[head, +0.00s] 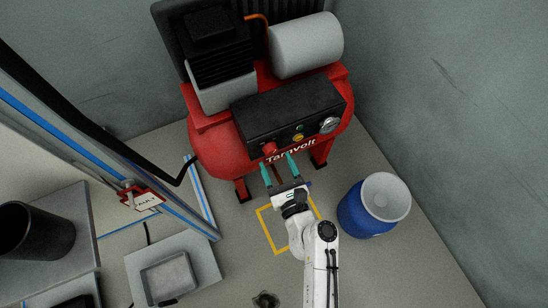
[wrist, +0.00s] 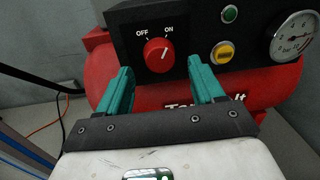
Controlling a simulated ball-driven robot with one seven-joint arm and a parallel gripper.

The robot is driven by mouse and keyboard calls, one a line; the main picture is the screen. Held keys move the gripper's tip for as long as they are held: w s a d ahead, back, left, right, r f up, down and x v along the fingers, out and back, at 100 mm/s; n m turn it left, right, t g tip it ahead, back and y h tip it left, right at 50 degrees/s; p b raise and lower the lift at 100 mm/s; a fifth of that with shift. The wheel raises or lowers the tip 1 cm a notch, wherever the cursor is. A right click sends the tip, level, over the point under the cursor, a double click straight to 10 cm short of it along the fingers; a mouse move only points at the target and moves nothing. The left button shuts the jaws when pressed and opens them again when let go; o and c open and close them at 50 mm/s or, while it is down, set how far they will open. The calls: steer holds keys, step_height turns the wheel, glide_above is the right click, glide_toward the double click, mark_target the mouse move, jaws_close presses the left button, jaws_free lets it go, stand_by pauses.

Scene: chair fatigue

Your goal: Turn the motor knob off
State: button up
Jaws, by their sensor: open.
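The red motor knob (wrist: 158,56) is on the black control panel (wrist: 190,40) of the red compressor, under the labels OFF and ON. Its white pointer line leans up and right, toward ON. In the head view the knob (head: 270,148) shows small on the panel's left part. My gripper (head: 276,162) is open, its two green fingers pointing at the panel just below the knob. In the wrist view my gripper (wrist: 160,75) has one finger either side and short of the knob, apart from it. Nothing is between the fingers.
A green button (wrist: 229,14), a yellow button (wrist: 222,52) and a pressure gauge (wrist: 292,37) sit right of the knob. The red tank (head: 215,150) bulges below the panel. A blue barrel (head: 352,212) stands at right; a metal frame (head: 110,150) stands at left.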

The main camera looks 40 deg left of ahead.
mark_target(271, 150)
steer(key=shift+x, duration=1.35)
steer(key=shift+b, duration=0.3)
steer(key=c, duration=1.1)
